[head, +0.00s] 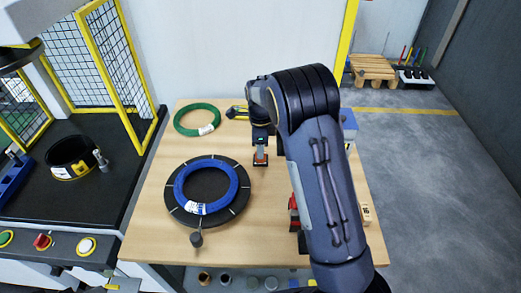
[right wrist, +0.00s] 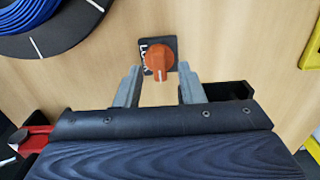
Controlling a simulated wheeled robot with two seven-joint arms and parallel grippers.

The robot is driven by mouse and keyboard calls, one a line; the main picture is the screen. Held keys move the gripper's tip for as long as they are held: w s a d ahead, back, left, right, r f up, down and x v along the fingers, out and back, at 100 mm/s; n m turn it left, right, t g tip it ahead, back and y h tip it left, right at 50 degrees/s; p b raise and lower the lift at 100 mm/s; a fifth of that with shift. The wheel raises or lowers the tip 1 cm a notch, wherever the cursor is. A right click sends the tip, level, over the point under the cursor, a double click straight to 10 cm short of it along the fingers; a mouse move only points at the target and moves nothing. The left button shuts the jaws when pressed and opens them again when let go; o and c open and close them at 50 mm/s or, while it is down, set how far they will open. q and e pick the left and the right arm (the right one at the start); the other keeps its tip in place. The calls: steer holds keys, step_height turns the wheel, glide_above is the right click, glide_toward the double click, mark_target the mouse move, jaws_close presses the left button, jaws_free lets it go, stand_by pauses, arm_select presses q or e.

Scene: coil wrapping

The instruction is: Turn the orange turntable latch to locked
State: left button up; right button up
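The orange latch (right wrist: 158,61) is a round knob with a white pointer line, on a small dark plate (right wrist: 170,43) with partly hidden white lettering. In the right wrist view the pointer line points down, toward my gripper. My right gripper (right wrist: 159,88) is open, its two grey fingertips just short of the knob, one to each side; contact cannot be told. In the head view the gripper (head: 261,148) points down over the latch (head: 261,157). The black turntable (head: 238,205) carries a blue coil (head: 179,187) and stands left of the latch. My left gripper is not in view.
A green coil (head: 196,120) lies at the table's back left. A red-and-black tool (head: 293,212) lies beside my right arm. A caged machine with a black ring (head: 90,155) stands left.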

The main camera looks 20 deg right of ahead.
step_height(320, 180, up, 6)
steer(key=shift+f, duration=0.25)
steer(key=shift+r, duration=0.35)
